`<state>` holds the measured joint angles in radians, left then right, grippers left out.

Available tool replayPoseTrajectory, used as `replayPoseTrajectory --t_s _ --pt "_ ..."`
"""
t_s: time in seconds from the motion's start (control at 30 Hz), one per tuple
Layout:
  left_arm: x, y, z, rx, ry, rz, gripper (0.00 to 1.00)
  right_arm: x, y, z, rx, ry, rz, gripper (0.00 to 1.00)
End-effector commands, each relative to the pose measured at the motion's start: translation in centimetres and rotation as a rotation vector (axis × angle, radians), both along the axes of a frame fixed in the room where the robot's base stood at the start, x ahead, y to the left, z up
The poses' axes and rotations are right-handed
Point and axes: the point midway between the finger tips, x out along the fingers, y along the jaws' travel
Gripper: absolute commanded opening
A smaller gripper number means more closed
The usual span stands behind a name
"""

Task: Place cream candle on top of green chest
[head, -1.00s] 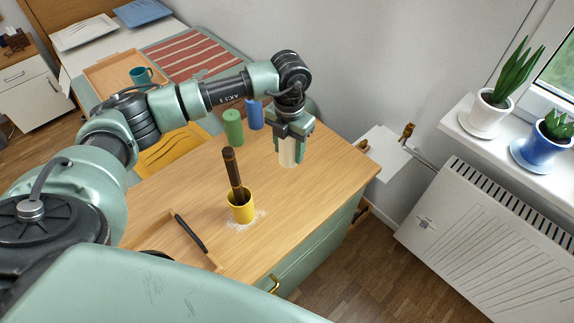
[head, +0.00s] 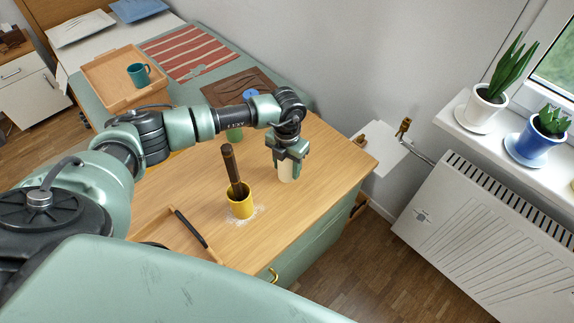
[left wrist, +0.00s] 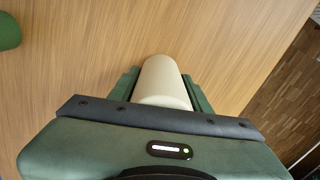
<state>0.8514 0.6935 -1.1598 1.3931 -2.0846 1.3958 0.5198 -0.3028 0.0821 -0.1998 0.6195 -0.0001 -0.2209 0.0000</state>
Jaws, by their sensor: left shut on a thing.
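The cream candle (head: 286,173) is a pale cylinder in my left gripper (head: 287,165), over the right part of the wooden top in the head view. My left gripper is shut on it and covers its upper part. In the left wrist view the candle (left wrist: 164,82) stands out between the fingers against wood grain. I cannot tell whether its lower end touches the wood. The green chest (head: 318,235) has green drawer fronts, a brass handle and a wooden top. My right gripper is not in view.
A green cylinder (head: 235,134) is partly hidden behind my arm. A radiator (head: 490,220) is at the right. Bare wood surrounds the candle.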

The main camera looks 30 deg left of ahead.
Motion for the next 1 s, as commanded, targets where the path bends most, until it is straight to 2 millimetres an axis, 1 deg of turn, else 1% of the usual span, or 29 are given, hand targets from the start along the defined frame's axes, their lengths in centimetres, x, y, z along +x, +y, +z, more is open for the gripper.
replayPoseTrajectory --t_s 0.03,0.07,0.1,0.13,0.4,0.5,0.57,0.67,0.9,1.0 --pt "0.0 0.0 -0.2 0.0 -0.001 0.0 0.0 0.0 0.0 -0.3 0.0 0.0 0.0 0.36" --pt "0.0 0.0 -0.2 0.0 0.0 0.0 0.53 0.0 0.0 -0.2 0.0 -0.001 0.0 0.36" --pt "0.0 0.0 -0.1 0.0 0.0 0.0 0.64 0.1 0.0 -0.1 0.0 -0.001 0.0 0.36" --pt "0.0 0.0 -0.1 0.0 0.0 0.0 0.7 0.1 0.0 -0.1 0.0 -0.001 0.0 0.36" --pt "0.0 0.0 -0.1 0.0 0.0 0.0 0.7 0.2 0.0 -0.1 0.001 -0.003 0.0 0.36" --pt "0.0 0.0 0.4 0.0 0.0 0.0 0.7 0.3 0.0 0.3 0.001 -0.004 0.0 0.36" --pt "0.1 0.0 0.7 -0.001 -0.003 -0.001 0.7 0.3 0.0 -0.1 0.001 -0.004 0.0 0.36" --pt "0.1 0.0 2.2 -0.001 -0.005 -0.002 0.7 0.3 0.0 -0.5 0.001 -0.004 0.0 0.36" --pt "0.1 0.0 7.5 0.0 -0.006 -0.001 0.7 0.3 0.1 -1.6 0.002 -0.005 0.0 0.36" --pt "0.1 0.0 9.3 -0.001 -0.005 -0.001 0.7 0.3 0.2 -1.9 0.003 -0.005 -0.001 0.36"
